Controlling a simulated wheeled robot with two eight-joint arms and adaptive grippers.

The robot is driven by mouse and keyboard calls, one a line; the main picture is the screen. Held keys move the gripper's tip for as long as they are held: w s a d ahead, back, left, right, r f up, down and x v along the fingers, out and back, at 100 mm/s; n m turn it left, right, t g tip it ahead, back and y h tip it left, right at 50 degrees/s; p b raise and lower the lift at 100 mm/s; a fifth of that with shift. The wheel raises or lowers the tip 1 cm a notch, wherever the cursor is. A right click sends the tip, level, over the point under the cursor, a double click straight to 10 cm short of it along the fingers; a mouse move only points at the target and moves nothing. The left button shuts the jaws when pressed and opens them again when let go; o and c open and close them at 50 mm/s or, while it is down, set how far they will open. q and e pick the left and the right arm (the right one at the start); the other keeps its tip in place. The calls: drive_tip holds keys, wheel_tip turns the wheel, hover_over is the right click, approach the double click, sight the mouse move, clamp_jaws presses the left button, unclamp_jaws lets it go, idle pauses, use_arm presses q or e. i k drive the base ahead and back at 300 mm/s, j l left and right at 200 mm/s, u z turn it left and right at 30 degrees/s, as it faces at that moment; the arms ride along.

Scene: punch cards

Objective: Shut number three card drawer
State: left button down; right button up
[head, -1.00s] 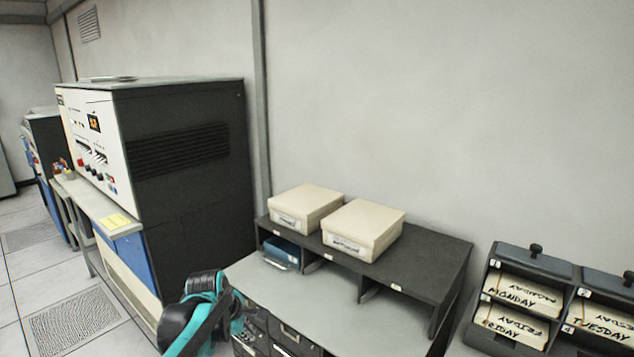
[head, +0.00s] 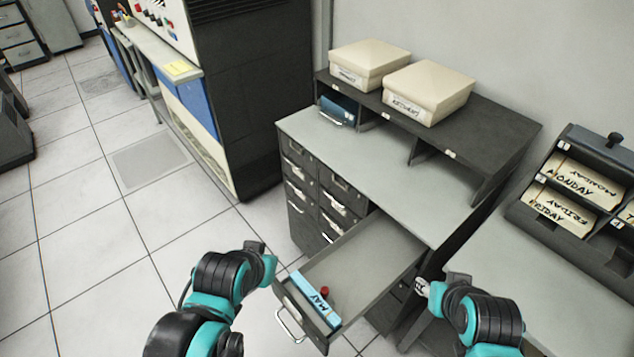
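One card drawer (head: 372,262) is pulled far out of the dark cabinet (head: 300,200), and no number on it is readable. Its front carries a silver handle (head: 288,325). A light-blue pack marked MAY (head: 315,302) lies at its front end, with a small red knob (head: 324,291) beside it. My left gripper (head: 265,258) is just left of the drawer near its front left corner. My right gripper (head: 428,287) is right of the drawer, near its right side. Finger gaps are too small to tell, and contact with the drawer is unclear.
Several closed drawers (head: 335,202) sit left of the open one. Two cream boxes (head: 425,92) stand on the dark shelf unit (head: 490,135) above the grey desktop (head: 370,160). A card rack (head: 575,190) stands at right. The tiled floor (head: 90,240) at left is clear.

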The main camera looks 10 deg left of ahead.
sight(361, 267)
drive_tip(key=k+j+u, duration=0.2)
drive_tip(key=k+l+u, duration=0.1)
drive_tip(key=l+u, duration=0.2)
drive_tip(key=l, duration=0.15)
drive_tip(key=k+l+u, duration=0.1)
drive_tip(key=l+u, duration=0.2)
drive_tip(key=k+l+u, duration=0.3)
drive_tip(key=l, duration=0.15)
drive_tip(key=i+l, duration=0.05)
drive_tip(key=i, duration=0.05)
